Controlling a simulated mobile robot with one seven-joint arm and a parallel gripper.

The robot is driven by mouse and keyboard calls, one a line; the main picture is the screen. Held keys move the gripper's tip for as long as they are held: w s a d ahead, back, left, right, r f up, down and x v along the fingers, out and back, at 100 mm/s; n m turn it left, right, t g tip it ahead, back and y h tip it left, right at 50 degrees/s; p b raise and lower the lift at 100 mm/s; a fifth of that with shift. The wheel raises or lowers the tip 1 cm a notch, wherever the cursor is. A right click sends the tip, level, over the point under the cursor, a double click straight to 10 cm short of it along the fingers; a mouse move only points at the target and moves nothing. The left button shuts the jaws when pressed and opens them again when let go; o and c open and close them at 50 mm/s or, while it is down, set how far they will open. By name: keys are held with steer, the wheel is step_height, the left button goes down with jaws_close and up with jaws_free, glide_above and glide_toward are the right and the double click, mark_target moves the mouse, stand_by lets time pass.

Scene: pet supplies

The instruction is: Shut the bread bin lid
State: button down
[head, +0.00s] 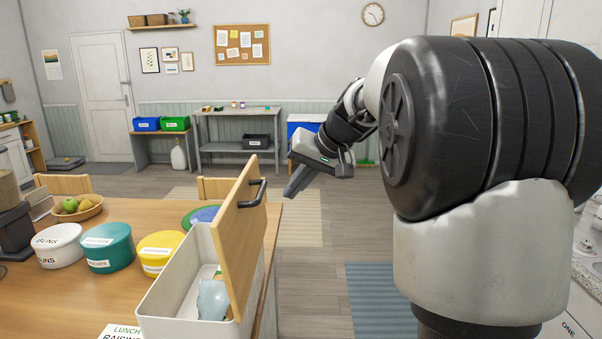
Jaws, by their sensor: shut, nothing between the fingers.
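The bread bin (172,289) is a cream box on the near right part of the wooden table. Its wooden lid (238,238) stands open, nearly upright along the bin's right side, with a dark handle (262,193) near its top. Inside the bin lies a pale blue-grey item (212,299), partly hidden by the lid. My gripper (290,192) is shut and empty. In the picture it is just right of the lid's top and handle, apart from them, pointing down and left.
White (57,246), teal (108,247) and yellow (160,251) labelled tins stand left of the bin on the table (130,212). A fruit bowl (77,208) is farther left. A chair back (220,188) rises behind the table. Open floor lies to the right.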

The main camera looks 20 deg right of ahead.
steer(key=shift+w+a+r+p, duration=0.1)
steer(key=shift+w+a+p, duration=0.2)
steer(key=shift+a, duration=0.65)
steer(key=shift+w+a+p, duration=0.15)
steer(key=shift+w+a, duration=0.25)
steer(key=shift+a, duration=0.55)
steer(key=shift+r, duration=0.1)
